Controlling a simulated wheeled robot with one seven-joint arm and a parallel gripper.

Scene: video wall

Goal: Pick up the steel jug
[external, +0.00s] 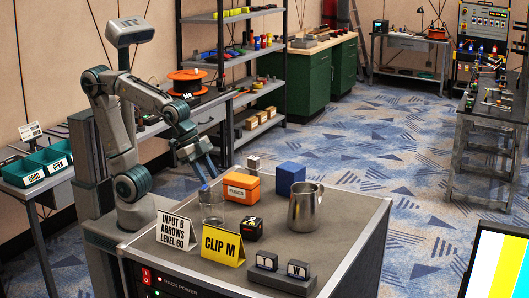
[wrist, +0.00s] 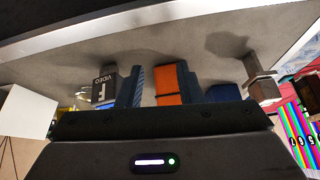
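The steel jug (external: 306,208) stands upright on the grey bench top, right of the middle in the external view. Its handle is on the right side. My gripper (external: 207,178) is above the left part of the bench, near the glass, well to the left of the jug and empty. In the wrist view its two fingers (wrist: 162,90) stand apart, with the orange box (wrist: 169,84) behind the gap. A brownish-grey shape (wrist: 262,82) at the right of that view may be the jug; I cannot tell for sure.
A clear glass (external: 212,208) and the orange box (external: 241,188) are close to my gripper. A blue cube (external: 291,179) is behind the jug. A black box (external: 253,228), a yellow sign (external: 223,246), a white sign (external: 176,232) and dark lettered blocks (external: 281,271) line the front.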

